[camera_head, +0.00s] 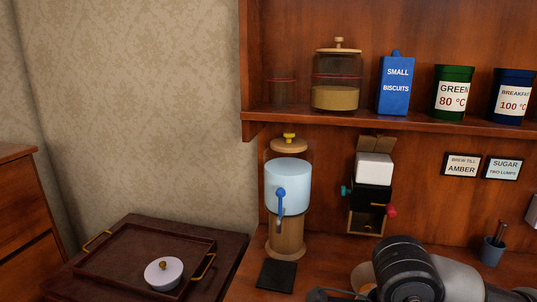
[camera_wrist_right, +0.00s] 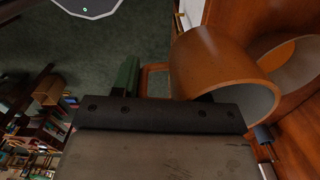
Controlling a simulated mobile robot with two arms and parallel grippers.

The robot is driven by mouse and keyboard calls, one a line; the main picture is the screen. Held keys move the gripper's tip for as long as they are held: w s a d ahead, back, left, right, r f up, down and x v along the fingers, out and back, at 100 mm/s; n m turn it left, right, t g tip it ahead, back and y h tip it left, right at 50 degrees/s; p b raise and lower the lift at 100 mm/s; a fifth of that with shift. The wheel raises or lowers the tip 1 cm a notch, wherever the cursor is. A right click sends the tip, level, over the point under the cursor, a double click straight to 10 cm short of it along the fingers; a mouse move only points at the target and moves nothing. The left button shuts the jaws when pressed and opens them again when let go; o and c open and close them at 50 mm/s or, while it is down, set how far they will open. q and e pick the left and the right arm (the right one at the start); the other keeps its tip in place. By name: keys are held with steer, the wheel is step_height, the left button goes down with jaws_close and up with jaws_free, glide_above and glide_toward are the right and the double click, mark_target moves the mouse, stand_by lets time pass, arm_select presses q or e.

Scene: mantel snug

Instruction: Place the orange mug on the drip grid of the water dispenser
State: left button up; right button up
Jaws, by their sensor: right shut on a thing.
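The orange mug (camera_wrist_right: 215,65) shows in the right wrist view, its open mouth towards the lower right and its handle on the left. My right gripper (camera_wrist_right: 163,98) is shut on the mug; its fingertips are mostly hidden, so the exact grip is unclear. The water dispenser (camera_head: 287,185) stands against the wooden back panel, with a blue tap lever and a wooden base. The black drip grid (camera_head: 277,274) lies in front of its base with nothing on it. My left gripper is not in view.
A black-and-white dispenser box (camera_head: 372,190) hangs right of the water dispenser. A shelf (camera_head: 300,117) with jars and tins runs above. A small dark pot (camera_head: 491,251) stands at the right.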

steer(key=n, duration=0.2)
steer(key=f+n, duration=0.1)
steer(key=n, duration=0.1)
steer(key=n+p, duration=0.1)
steer(key=n, duration=0.1)
steer(key=shift+w+d+f, duration=0.15)
steer(key=shift+d+f, duration=0.05)
steer(key=shift+d, duration=0.15)
steer(key=f+n, duration=0.1)
steer(key=n, duration=0.4)
steer(key=d+f+n+p, duration=0.1)
steer(key=f+n, duration=0.1)
steer(key=n, duration=0.3)
steer(key=d+f+n+p, duration=0.1)
steer(key=n, duration=0.4)
steer(key=shift+w+d+f+n, duration=0.1)
steer(key=shift+d+f+n, duration=0.05)
steer(key=shift+f+n, duration=0.25)
